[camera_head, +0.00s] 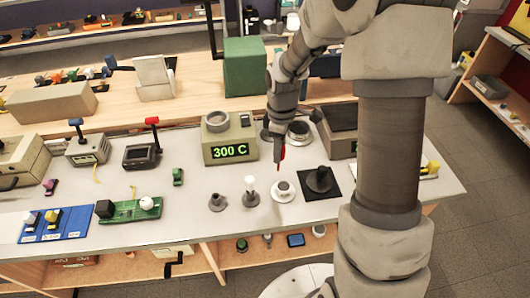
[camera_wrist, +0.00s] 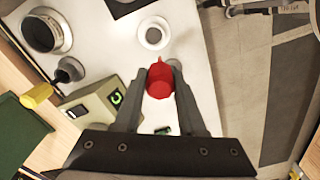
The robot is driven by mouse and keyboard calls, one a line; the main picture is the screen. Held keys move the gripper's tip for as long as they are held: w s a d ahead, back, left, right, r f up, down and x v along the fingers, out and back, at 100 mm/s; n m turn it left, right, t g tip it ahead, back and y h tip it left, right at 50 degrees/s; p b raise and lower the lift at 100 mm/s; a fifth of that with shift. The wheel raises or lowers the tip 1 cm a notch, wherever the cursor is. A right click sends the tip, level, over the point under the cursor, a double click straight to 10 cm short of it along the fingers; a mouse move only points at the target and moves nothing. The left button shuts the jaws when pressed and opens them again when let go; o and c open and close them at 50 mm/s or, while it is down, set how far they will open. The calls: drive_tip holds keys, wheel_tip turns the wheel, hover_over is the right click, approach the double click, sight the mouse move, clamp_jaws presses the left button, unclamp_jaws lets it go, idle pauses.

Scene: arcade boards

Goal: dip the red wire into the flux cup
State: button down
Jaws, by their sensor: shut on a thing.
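My gripper (camera_head: 279,141) is shut on the red wire (camera_head: 281,156) and holds it above the bench. In the wrist view the red wire (camera_wrist: 159,82) is a thick red piece with a narrow tip, held between the two fingers of my gripper (camera_wrist: 159,88). A small round white cup (camera_head: 283,190), the likely flux cup, sits on the bench below and in front of the wire. In the wrist view this cup (camera_wrist: 153,34) lies beyond the wire's tip, apart from it.
A grey box reading 300 C (camera_head: 230,140) stands left of my gripper. A black mat with a dark knob-shaped piece (camera_head: 319,181) lies right of the cup. Grey stands (camera_head: 217,201) are left of it.

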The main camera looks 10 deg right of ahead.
drive_tip(key=shift+w+d+r+m, duration=0.15)
drive_tip(key=shift+d+r, duration=0.05)
drive_tip(key=shift+d, duration=0.4)
drive_tip(key=shift+w+d+r+m, duration=0.15)
drive_tip(key=shift+d+r, duration=0.05)
drive_tip(key=shift+d, duration=0.35)
drive_tip(key=shift+f+b, duration=1.2)
drive_tip(key=shift+f, duration=0.65)
drive_tip(key=shift+f, duration=0.1)
wheel_tip(320, 180, down, 8)
drive_tip(key=b, duration=0.6)
idle(0.3)
